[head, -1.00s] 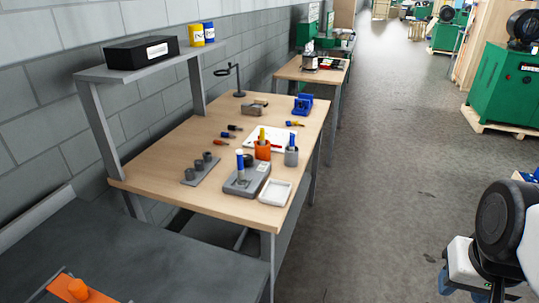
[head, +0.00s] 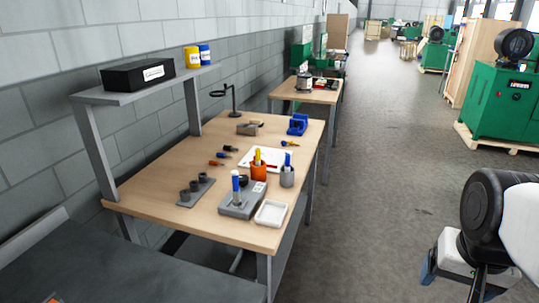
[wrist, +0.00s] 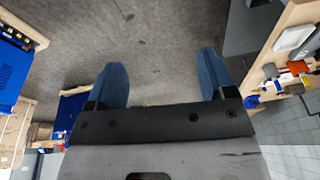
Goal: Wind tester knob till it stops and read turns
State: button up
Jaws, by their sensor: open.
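The tester looks to be the grey block (head: 243,200) near the front edge of the wooden bench, with a blue-and-white upright piece on it. A dark round part (head: 258,174), which may be its knob, sits at its back; it is too small to tell. My gripper (wrist: 163,85) shows in the wrist view with two blue fingers wide apart and nothing between them, above bare floor. In the head view my arm is at the lower right, away from the bench.
The bench (head: 150,190) also carries a white tray (head: 271,213), an orange cup (head: 258,172), a grey cup (head: 287,177), a grey rack (head: 196,191) and several small tools. A shelf (head: 95,96) overhangs its left side. The floor (head: 380,170) to the right is clear.

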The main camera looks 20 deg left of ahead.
jog(key=w+a+r+m+g, duration=0.15)
jog(key=w+a+m, duration=0.45)
jog(key=w+a, duration=0.7)
jog(key=w+a+r+m, duration=0.2)
jog(key=w+a+m, duration=0.5)
jog(key=w, duration=1.1)
jog(key=w+a+f+m, duration=0.3)
jog(key=w+a+f, duration=0.1)
jog(key=a, duration=0.8)
jog(key=w+a+f+m, duration=0.2)
jog(key=w+a+f, duration=0.3)
jog(key=a, duration=0.7)
jog(key=w+a+f+m+g, duration=0.1)
jog(key=w+a+f+m, duration=0.2)
jog(key=a, duration=0.9)
jog(key=shift+w+a+f+m, duration=0.15)
jog(key=shift+w+f, duration=0.4)
jog(key=shift+f, duration=0.1)
jog(key=shift+w+a+f+m, duration=0.15)
jog(key=shift+w+f, duration=0.35)
jog(key=shift+f, duration=0.15)
